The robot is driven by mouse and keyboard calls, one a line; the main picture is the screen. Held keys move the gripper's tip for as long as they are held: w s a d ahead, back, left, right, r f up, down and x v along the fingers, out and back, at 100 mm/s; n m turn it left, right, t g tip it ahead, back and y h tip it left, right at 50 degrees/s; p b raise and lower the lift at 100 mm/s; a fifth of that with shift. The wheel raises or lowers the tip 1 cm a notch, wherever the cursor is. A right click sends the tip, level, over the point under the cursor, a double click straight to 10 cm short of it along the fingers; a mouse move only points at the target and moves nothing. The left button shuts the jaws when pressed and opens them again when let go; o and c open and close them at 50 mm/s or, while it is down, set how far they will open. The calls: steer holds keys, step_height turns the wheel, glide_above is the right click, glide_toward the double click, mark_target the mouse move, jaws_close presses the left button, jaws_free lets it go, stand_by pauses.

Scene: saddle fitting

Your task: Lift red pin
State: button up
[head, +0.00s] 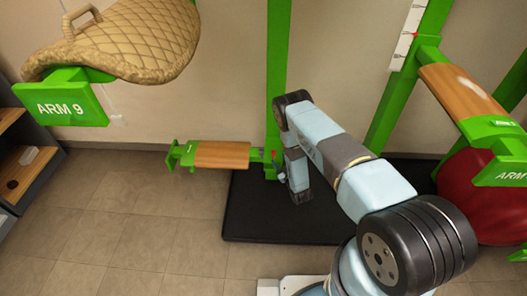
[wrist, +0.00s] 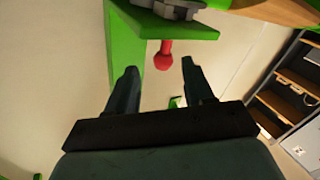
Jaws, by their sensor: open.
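The red pin (wrist: 165,57) shows in the wrist view, hanging under a green bracket (wrist: 185,32), with a rounded knob at its end. My gripper (wrist: 159,68) is open, with one dark finger on each side of the pin's line in the picture. The fingers appear apart from the pin, and I cannot tell the depth between them. In the head view a small red spot (head: 274,154) shows at the green post, beside my arm's far end. My fingers are not clearly visible there.
A low green arm with a wooden pad (head: 222,155) extends left from the green post (head: 278,60). A tan quilted saddle (head: 125,40) rests on the arm marked 9. A red ball-like object (head: 480,195) is at the right. A black mat (head: 270,215) lies below. Shelves (head: 22,165) stand left.

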steer(key=x, duration=0.8)
steer(key=shift+a, duration=0.15)
jaws_close()
stand_by(0.3)
